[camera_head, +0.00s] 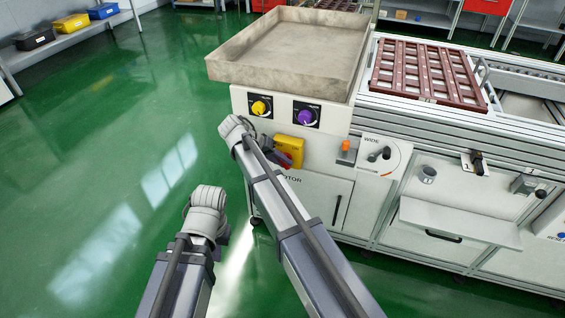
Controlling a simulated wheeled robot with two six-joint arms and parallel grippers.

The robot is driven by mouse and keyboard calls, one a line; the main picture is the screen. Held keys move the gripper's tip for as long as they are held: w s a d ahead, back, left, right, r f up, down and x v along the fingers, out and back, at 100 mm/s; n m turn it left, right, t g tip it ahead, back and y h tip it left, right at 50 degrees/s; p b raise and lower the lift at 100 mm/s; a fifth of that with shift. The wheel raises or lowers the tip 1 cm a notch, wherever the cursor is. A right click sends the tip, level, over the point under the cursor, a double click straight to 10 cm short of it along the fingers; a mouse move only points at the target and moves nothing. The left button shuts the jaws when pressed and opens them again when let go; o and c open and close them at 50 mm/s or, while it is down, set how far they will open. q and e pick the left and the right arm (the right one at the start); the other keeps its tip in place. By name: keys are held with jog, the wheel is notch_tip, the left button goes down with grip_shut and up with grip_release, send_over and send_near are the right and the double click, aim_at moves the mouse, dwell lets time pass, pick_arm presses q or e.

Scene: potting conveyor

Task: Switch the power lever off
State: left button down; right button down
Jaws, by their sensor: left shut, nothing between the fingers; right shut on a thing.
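The power lever is a small red handle (285,160) on a yellow switch box (291,147). The box is on the white front panel, above a label of which "OTOR" shows. My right arm covers the box's left side and part of the lever. My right gripper (273,153) is at the lever and shut on it; its fingertips are small and partly hidden behind my wrist. My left gripper (224,238) is low over the green floor, left of the machine, mostly hidden by its own wrist. It is shut and empty, apart from everything.
Above the box are a yellow knob (260,107) and a purple knob (305,117). To the right are an orange button (347,147) and a dark lever (379,154) by "WIDE". A beige tray (232,72) tops the cabinet. The floor (110,165) at left is clear.

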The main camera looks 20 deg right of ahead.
jog(key=shift+w+d, duration=0.1)
jog(key=c, duration=0.8)
grip_release()
jog(key=shift+o, duration=0.2)
jog(key=p+v, duration=0.5)
jog(key=v, duration=0.3)
jog(key=shift+p, duration=0.4)
jog(key=shift+d, duration=0.1)
